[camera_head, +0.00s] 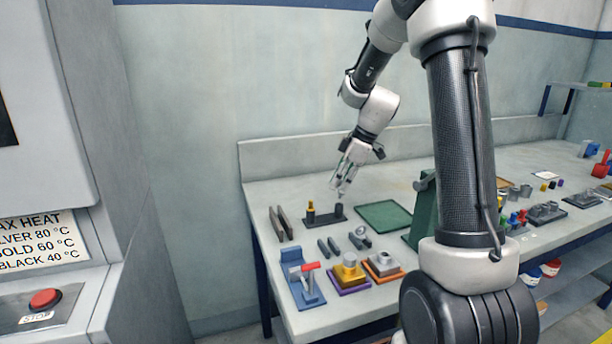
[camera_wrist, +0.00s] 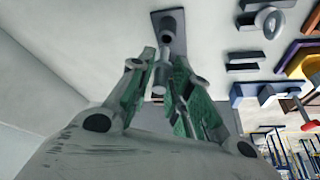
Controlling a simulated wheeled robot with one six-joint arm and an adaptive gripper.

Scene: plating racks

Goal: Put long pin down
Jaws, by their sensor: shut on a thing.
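My gripper (camera_head: 343,182) hangs above the back left part of the bench, fingers pointing down. In the wrist view my gripper (camera_wrist: 163,65) has its green-padded fingers closed around a grey pin (camera_wrist: 160,74), the long pin. The pin is small and partly hidden by the fingers. A dark rack plate (camera_head: 323,219) lies below the gripper. It carries a dark post with a yellow top (camera_head: 310,211) on its left and a grey cylinder (camera_head: 338,211) on its right. The rack also shows beyond the fingertips in the wrist view (camera_wrist: 178,46). The pin looks apart from it.
A green mat (camera_head: 384,214) lies right of the rack. Two dark bars (camera_head: 281,223) stand left. In front are small grey blocks (camera_head: 329,246), a blue fixture with a red handle (camera_head: 305,280) and a yellow part on a purple base (camera_head: 349,270).

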